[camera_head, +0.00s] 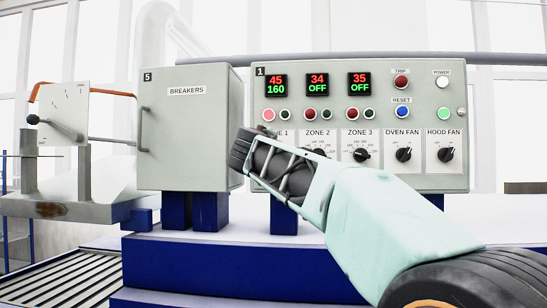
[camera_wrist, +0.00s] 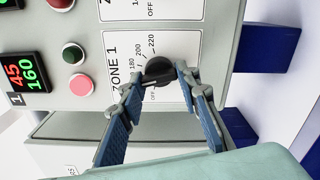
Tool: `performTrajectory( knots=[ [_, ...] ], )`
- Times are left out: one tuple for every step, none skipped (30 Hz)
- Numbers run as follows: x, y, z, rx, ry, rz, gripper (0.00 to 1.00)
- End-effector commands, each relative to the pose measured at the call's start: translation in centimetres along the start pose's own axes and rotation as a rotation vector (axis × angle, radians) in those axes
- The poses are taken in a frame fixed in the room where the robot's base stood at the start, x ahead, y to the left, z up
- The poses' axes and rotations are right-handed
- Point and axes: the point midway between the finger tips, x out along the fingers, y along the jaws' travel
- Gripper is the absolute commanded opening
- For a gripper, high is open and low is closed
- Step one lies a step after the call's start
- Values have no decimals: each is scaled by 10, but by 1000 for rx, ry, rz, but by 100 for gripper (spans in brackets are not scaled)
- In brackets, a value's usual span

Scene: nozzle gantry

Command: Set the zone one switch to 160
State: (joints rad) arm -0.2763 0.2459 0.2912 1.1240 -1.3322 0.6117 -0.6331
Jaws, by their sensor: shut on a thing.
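The zone one switch (camera_wrist: 158,69) is a round black knob on the white ZONE 1 plate, with 180, 200, 220 and part of OFF legible around it. My gripper (camera_wrist: 158,82) has its two blue-padded fingers on either side of the knob and is shut on it. The 160 mark and the exact direction of the knob's pointer cannot be made out. In the head view my arm hides this knob and part of its label. The zone one display (camera_head: 276,85) reads 45 in red and 160 in green; it also shows in the wrist view (camera_wrist: 26,73).
The grey control panel (camera_head: 437,95) also carries the ZONE 2 knob (camera_head: 319,155), ZONE 3 knob (camera_head: 361,155), oven fan knob (camera_head: 403,154) and hood fan knob (camera_head: 445,154). The zone 2 and 3 displays read OFF. A breaker box (camera_head: 188,130) stands left of the panel.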

Motion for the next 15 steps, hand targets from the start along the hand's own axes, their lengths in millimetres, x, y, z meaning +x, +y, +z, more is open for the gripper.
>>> performTrajectory(
  knots=[
    [0, 0, 0, 0, 0, 0, 6],
    [0, 0, 0, 0, 0, 0, 6],
    [0, 0, 0, -1, 0, 0, 6],
    [0, 0, 0, -1, 0, 1, 6],
    [0, 0, 0, -1, 0, 1, 6],
    [0, 0, 0, -1, 0, 1, 34],
    [0, 0, 0, -1, 0, 1, 37],
    [0, 0, 0, -1, 0, 1, 40],
    [0, 0, 0, -1, 0, 1, 45],
    [0, 0, 0, -1, 0, 1, 48],
    [0, 0, 0, -1, 0, 1, 48],
    [0, 0, 0, -1, 0, 1, 48],
    [0, 0, 0, -1, 0, 1, 48],
    [0, 0, 0, -1, 0, 1, 48],
    [0, 0, 0, -1, 0, 1, 48]
  ],
)
